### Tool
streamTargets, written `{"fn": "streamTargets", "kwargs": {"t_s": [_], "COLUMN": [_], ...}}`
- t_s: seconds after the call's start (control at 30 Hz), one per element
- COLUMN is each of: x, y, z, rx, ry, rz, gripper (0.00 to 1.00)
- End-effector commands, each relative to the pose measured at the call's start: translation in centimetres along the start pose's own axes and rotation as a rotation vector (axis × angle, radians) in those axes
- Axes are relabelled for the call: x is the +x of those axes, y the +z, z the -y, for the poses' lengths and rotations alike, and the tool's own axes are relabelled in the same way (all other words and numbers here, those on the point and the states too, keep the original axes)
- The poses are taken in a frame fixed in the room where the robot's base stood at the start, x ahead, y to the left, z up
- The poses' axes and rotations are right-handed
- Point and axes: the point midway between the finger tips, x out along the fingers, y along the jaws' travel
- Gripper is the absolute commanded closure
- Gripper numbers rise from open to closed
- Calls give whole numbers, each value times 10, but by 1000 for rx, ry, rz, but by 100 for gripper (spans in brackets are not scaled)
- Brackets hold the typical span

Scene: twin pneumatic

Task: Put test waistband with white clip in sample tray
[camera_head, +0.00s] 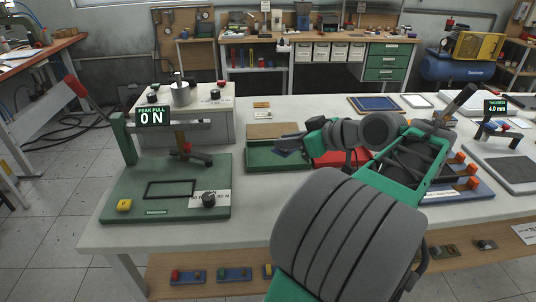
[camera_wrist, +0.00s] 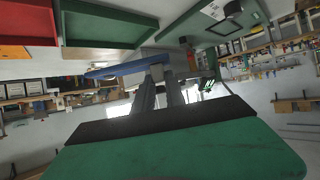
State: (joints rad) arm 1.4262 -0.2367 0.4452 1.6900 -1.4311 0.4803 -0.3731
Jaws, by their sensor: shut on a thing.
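My gripper (camera_head: 304,138) is shut on a dark blue strip (camera_head: 287,147), seemingly the waistband, above the green tray's front area. In the wrist view, my gripper's fingers (camera_wrist: 166,78) grip the strip, and its blue end (camera_wrist: 112,70) sticks out to the left. I cannot make out a white clip on it. The green tray (camera_head: 262,166) lies on the white table, with a red tray (camera_head: 328,158) to its right, partly hidden by my arm. Both also show in the wrist view: the green tray (camera_wrist: 108,42) and the red tray (camera_wrist: 28,39). I see no label naming the sample tray.
The green pull tester (camera_head: 125,203), its display reading 0 N, stands to the left. A grey box (camera_head: 218,128) with a metal pot stands behind it. My arm covers much of the table's right side, where a device with orange knobs (camera_head: 472,170) shows. Bare tabletop lies in front of the green tray.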

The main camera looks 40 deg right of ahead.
Motion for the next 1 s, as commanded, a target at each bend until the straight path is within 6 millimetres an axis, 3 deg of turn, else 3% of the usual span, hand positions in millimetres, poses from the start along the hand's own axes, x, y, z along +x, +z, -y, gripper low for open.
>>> {"fn": "streamTargets", "kwargs": {"t_s": [0.03, 0.23, 0.4, 0.63, 0.73, 1.0], "x": [17, 72, 111, 137, 145, 150], "y": [2, -2, 20, 33, 50, 59], "z": [-5, -36, -53, -64, -65, -65], "rx": [-2, -2, 0, 0, 4, -2], "ry": [-10, -12, -9, -7, -6, -3], "rz": [-2, -1, -1, -1, -1, -2], "gripper": [100, 100, 100, 100, 100, 100]}}
